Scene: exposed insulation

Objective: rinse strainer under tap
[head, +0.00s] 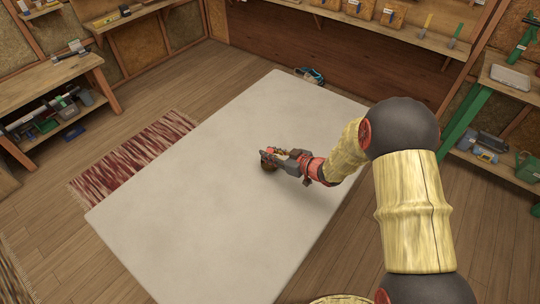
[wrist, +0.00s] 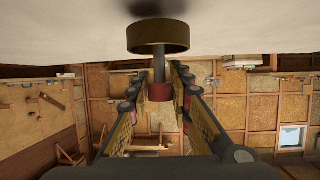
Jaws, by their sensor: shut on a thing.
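My gripper (head: 287,163) is over the right part of a large pale tabletop (head: 190,220). In the wrist view its two fingers (wrist: 160,92) are shut on the stem of a round brass-brown piece, which I take to be the strainer (wrist: 158,37). The strainer has a wide drum-like end, a thin grey stem and a dark red collar between the fingers. It also shows small and brown at the gripper's tip in the head view (head: 268,161). A dark shadow lies by it on the pale surface; I cannot tell whether it touches. No tap can be made out.
Wooden benches with tools stand along the left (head: 50,85) and back; a green-framed shelf (head: 465,125) stands at right.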

